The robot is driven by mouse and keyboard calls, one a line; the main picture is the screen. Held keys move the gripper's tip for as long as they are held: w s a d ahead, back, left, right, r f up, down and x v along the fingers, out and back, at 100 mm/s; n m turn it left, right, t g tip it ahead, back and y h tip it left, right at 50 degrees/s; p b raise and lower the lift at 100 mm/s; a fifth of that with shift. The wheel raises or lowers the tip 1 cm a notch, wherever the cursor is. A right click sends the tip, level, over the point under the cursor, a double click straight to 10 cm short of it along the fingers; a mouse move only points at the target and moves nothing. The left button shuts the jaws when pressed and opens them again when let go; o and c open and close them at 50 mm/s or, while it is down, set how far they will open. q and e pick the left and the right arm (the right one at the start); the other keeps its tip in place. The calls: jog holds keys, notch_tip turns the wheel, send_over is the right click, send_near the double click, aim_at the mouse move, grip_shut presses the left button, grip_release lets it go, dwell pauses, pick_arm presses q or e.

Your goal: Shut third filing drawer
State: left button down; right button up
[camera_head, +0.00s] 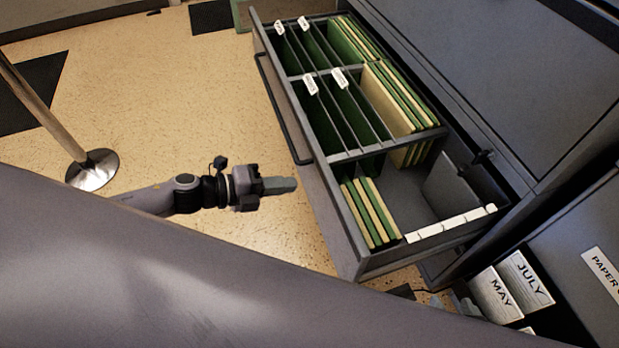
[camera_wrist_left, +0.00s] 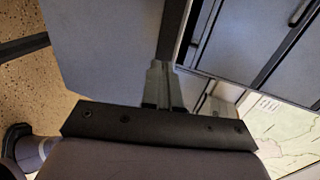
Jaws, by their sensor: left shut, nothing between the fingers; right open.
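A grey filing drawer (camera_head: 327,200) stands pulled out from the dark cabinet (camera_head: 500,65) in the head view. It holds green and cream hanging folders (camera_head: 395,95) with white tabs. A long dark bar handle (camera_head: 283,108) runs along its front. My left gripper (camera_head: 290,185) is shut and empty, in front of the drawer face with a small gap visible between them in the picture. In the left wrist view the shut fingers (camera_wrist_left: 165,85) point toward a flat grey panel (camera_wrist_left: 105,45); I cannot tell whether they touch it. My right gripper is not in view.
A metal post with a round base (camera_head: 93,169) stands on the speckled floor at left. A large grey surface (camera_head: 150,265) fills the near foreground. Lower right is an open dark compartment with boxes labelled MAY and JULY (camera_head: 522,278).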

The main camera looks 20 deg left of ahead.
aim_at(324, 178)
pick_arm(q)
jog(key=x, duration=0.4)
jog(key=r+x, duration=0.1)
jog(key=shift+w+d, duration=0.3)
jog(key=shift+d, duration=0.15)
pick_arm(e)
jog(key=shift+s+f, duration=0.1)
jog(key=shift+f, duration=0.1)
jog(key=shift+r, duration=0.1)
